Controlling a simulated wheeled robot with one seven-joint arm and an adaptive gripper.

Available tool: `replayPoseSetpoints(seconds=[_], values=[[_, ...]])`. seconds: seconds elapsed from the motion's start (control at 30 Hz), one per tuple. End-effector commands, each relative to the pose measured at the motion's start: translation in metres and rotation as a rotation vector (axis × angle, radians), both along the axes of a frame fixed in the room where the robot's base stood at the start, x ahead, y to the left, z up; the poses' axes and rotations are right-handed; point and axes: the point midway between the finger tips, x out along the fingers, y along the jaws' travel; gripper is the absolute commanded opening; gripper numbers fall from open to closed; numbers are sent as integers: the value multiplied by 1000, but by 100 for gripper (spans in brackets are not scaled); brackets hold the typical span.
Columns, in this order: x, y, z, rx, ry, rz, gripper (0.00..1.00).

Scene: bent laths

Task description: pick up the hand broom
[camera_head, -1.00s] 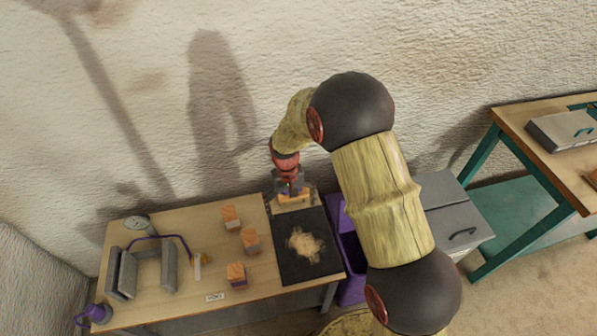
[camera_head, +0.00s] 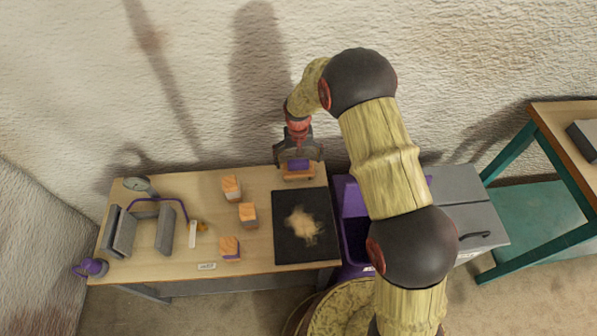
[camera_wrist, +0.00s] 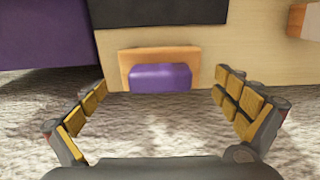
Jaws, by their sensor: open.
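The hand broom (camera_head: 299,175), a wooden block with a purple grip on top, lies at the back edge of the wooden table, just behind a dark mat. In the wrist view the broom (camera_wrist: 160,72) lies ahead, roughly centred between my finger pads. My gripper (camera_head: 298,155) is open and empty above the back edge of the table, right by the broom. In the wrist view my gripper (camera_wrist: 160,92) has its fingers spread wider than the broom, one on each side. I cannot tell the height left between them. The broom's underside is hidden.
The dark mat (camera_head: 287,253) bears a pile of shavings (camera_head: 303,226). Several wooden blocks (camera_head: 248,213) stand left of it, with grey laths (camera_head: 125,234) farther left. A purple bin (camera_head: 352,195) and grey cabinet (camera_head: 468,215) are to the right. The wall rises close behind.

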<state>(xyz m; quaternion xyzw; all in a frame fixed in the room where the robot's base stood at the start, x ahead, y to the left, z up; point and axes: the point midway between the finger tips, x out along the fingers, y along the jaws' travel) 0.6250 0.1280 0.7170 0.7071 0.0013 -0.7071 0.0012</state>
Motion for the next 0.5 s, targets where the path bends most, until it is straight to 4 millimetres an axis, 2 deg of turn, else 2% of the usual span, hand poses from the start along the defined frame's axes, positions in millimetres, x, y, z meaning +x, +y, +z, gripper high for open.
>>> replayPoseSetpoints(seconds=[0.03,0.17,0.4,0.5], values=[[-1,0,-13,-1,2,0,100],[0,0,-26,0,1,0,100],[0,0,-26,0,-1,0,100],[0,0,-26,0,0,0,94]])
